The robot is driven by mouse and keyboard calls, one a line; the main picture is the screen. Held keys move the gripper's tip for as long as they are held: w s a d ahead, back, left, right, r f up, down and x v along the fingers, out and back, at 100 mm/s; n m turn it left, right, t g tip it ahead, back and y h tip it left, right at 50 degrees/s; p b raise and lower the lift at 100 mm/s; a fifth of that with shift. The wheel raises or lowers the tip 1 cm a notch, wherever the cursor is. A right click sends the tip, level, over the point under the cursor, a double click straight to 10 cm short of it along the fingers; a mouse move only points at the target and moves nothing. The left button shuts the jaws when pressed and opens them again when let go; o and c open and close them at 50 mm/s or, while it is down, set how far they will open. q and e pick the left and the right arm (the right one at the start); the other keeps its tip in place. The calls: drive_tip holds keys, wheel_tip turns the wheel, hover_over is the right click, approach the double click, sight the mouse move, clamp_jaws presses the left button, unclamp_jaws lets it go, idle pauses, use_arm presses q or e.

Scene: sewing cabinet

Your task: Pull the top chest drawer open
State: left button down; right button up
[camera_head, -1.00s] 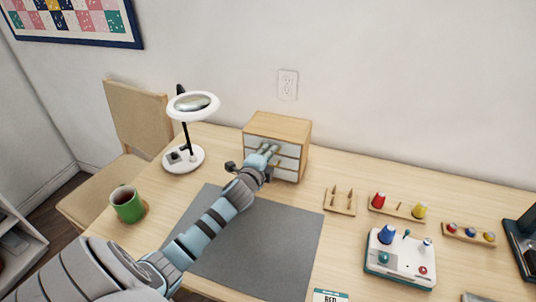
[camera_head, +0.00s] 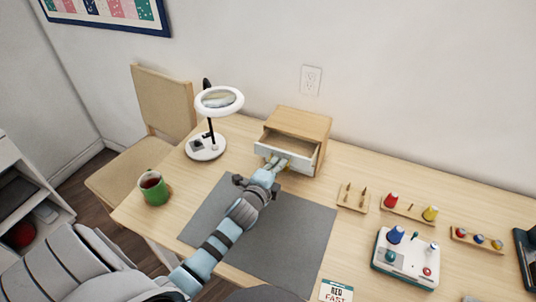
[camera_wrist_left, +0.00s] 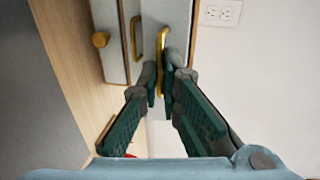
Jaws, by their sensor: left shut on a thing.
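The small wooden chest (camera_head: 305,119) stands at the back of the table against the wall. Its top drawer (camera_head: 305,165) is pulled out toward me, and its interior shows in the head view. My left gripper (camera_head: 279,163) is at the drawer's front. In the left wrist view, my left gripper (camera_wrist_left: 163,82) is shut on the brass handle (camera_wrist_left: 163,42) of the pale top drawer front (camera_wrist_left: 172,14). The lower drawers look closed in the wrist view. My right gripper is not in view.
A magnifier lamp (camera_head: 205,147) and a green mug (camera_head: 154,190) stand left of the chest. A grey mat (camera_head: 285,245) lies in front of it. Spool racks (camera_head: 408,208) and a small machine (camera_head: 405,260) are at the right. A wall outlet (camera_head: 311,80) is behind.

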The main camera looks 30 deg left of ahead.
use_arm(q)
drive_tip(key=shift+f, duration=0.1)
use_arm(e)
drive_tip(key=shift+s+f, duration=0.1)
use_arm(q)
drive_tip(key=c, duration=1.8)
unclamp_jaws()
drive_tip(key=shift+d, duration=0.15)
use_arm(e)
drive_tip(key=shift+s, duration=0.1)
use_arm(q)
drive_tip(key=v, duration=1.2)
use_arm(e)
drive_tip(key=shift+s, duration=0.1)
